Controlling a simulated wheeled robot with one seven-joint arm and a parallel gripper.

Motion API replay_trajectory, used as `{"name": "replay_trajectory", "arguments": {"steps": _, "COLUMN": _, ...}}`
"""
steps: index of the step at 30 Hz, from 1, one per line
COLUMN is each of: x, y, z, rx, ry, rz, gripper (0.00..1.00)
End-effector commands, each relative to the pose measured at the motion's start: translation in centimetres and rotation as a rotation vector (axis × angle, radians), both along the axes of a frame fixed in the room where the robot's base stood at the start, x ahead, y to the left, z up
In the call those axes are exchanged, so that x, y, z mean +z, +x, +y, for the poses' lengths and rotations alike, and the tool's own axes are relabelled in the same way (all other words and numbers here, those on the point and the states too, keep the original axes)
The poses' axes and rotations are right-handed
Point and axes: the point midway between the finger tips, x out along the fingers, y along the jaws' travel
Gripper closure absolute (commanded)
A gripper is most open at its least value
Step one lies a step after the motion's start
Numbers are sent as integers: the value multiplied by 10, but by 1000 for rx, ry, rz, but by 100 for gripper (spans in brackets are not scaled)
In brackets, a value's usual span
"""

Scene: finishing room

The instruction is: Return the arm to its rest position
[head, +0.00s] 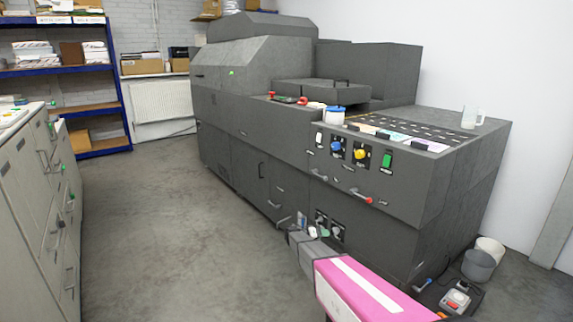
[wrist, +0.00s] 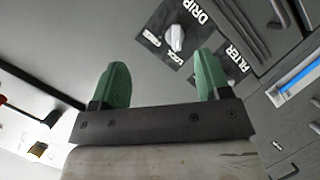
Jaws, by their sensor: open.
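My gripper (head: 318,232) is low in front of the dark grey machine (head: 265,140), near its lower front panel. Its two green fingers stand well apart in the wrist view (wrist: 162,78), with nothing between them. My arm's pink and grey links reach up from the bottom edge of the head view. Past the fingers, the wrist view shows a grey knob on a panel marked DRIP (wrist: 174,38) and a panel marked FILTER (wrist: 232,66), partly hidden by the right finger. Whether the fingers touch the machine cannot be told.
A blue handle (wrist: 298,77) shows at the right of the wrist view. A red-ended lever (head: 362,198) juts from the machine's front. Grey cabinets (head: 35,190) stand at left, blue shelving (head: 115,62) behind. Buckets (head: 478,265) stand at right. The floor (head: 165,220) between cabinets and machine is clear.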

Motion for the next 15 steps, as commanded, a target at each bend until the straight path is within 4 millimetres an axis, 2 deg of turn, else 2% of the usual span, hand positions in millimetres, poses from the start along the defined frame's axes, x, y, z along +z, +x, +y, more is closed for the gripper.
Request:
{"name": "replay_trajectory", "arguments": {"steps": 1, "x": 16, "y": -39, "z": -14, "rx": -27, "ry": 52, "rz": 52, "gripper": 30}}
{"name": "replay_trajectory", "arguments": {"steps": 3, "x": 27, "y": -78, "z": -28, "rx": -56, "ry": 138, "rz": 137, "gripper": 30}}
{"name": "replay_trajectory", "arguments": {"steps": 7, "x": 47, "y": -152, "z": -43, "rx": -77, "ry": 320, "rz": 289, "gripper": 30}}
{"name": "replay_trajectory", "arguments": {"steps": 11, "x": 68, "y": -224, "z": -45, "rx": -57, "ry": 517, "rz": 418, "gripper": 30}}
{"name": "replay_trajectory", "arguments": {"steps": 15, "x": 93, "y": -298, "z": -36, "rx": 13, "ry": 736, "rz": 521, "gripper": 30}}
